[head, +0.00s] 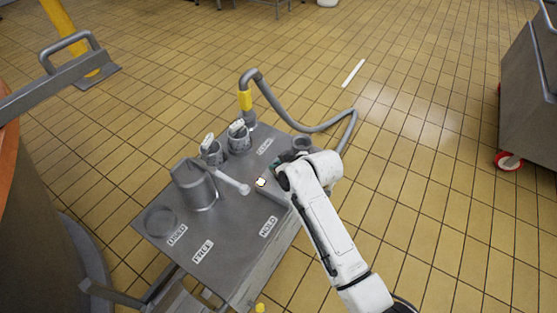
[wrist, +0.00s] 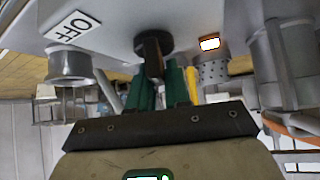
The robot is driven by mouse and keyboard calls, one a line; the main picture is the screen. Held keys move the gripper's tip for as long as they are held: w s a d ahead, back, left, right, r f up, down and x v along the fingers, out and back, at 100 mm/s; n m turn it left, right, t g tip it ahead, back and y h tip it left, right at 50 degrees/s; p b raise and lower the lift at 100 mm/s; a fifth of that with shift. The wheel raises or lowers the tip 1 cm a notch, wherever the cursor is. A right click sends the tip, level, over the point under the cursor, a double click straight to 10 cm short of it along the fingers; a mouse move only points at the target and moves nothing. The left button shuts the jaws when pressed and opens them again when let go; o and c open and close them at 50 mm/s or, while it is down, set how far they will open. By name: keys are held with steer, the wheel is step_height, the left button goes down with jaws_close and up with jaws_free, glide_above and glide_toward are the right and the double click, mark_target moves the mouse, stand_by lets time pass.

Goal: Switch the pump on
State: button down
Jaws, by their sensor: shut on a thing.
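My gripper (wrist: 163,86) has its green fingers shut on the handle of a dark rotary switch (wrist: 153,48) in the wrist view. The switch has a round black base on the grey panel. A small lamp (wrist: 210,43) beside the switch glows white with an orange rim; the lamp also shows in the head view (head: 261,182). In the head view my arm hides the switch and most of my gripper. I cannot tell which setting the switch points to.
The grey table (head: 225,240) carries a squat grey vessel (head: 195,186) with a side pipe, cups with white-handled items, and several labels. A hose (head: 310,130) loops behind it. A vat stands left, a wheeled grey cart (head: 530,100) right. Tiled floor between is open.

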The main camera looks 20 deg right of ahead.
steer(key=shift+s+d+f+m+h+p, duration=0.1)
steer(key=shift+s+f+m+h+p, duration=0.15)
steer(key=shift+m+h, duration=0.3)
steer(key=shift+s+d+f+m+h+p, duration=0.15)
steer(key=shift+m+h+p, duration=0.2)
steer(key=shift+m, duration=0.4)
steer(key=shift+w, duration=0.1)
steer(key=c, duration=1.2)
jaws_free()
steer(key=shift+o, duration=0.2)
steer(key=shift+a, duration=0.1)
steer(key=shift+w+r, duration=0.15)
steer(key=shift+r, duration=0.2)
steer(key=p+v, duration=0.3)
steer(key=v, duration=0.7)
steer(key=shift+s, duration=0.45)
steer(key=shift+a, duration=0.1)
